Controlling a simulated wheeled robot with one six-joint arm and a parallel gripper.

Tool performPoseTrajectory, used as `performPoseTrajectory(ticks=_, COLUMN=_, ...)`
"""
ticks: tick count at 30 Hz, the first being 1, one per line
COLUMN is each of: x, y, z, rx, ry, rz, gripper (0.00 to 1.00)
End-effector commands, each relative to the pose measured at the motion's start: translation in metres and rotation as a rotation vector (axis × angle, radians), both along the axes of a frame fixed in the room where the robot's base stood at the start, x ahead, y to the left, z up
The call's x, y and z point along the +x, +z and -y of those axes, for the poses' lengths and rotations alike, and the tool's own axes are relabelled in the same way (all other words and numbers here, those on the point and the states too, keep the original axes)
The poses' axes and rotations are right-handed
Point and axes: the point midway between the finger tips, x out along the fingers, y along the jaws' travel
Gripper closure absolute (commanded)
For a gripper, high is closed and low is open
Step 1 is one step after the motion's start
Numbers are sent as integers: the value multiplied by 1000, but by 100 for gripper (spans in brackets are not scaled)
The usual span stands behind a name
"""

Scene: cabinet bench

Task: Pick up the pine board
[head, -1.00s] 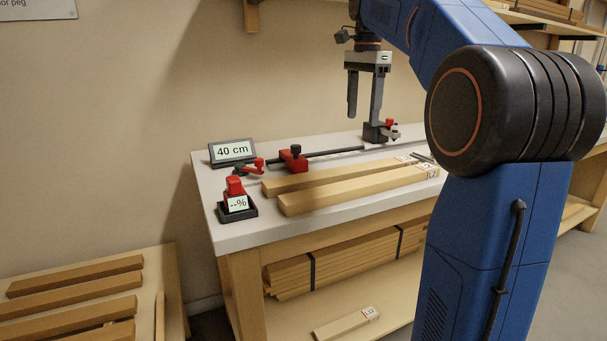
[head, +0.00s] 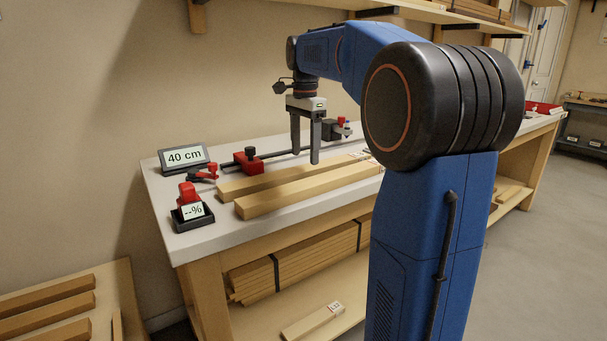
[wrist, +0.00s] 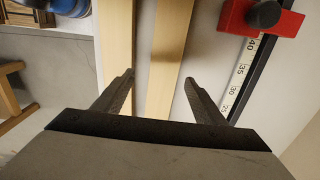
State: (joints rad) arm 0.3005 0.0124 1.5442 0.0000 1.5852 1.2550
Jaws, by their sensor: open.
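Two light wooden boards lie side by side on the bench, a rear board (head: 270,182) and a front board (head: 285,196). Both look like pale pine, and I cannot tell which is the pine board. My gripper (head: 305,158) is open and empty, pointing down above the rear board. In the wrist view, the rear board (wrist: 170,45) runs between my open fingers (wrist: 159,80). The front board (wrist: 115,30) lies to the left, beyond the left finger. The boards' far ends are partly hidden by my arm.
Bundled boards (head: 300,262) and a short labelled piece (head: 313,322) lie on the lower shelf. A rack stands at left.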

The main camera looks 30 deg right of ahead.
Motion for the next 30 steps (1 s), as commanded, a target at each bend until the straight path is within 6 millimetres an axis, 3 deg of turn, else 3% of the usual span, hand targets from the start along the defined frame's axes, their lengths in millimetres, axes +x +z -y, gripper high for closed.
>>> performPoseTrajectory(ticks=5, x=2, y=-11, z=0, rx=0, ry=0, rz=-1, gripper=35)
performPoseTrajectory(ticks=15, x=7, y=-51, z=1, rx=0, ry=0, rz=-1, gripper=35)
performPoseTrajectory(ticks=24, x=8, y=-55, z=1, rx=0, ry=0, rz=1, gripper=35)
performPoseTrajectory(ticks=26, x=8, y=-55, z=1, rx=0, ry=0, rz=0, gripper=47)
performPoseTrajectory(ticks=30, x=8, y=-55, z=1, rx=0, ry=0, rz=0, gripper=81)
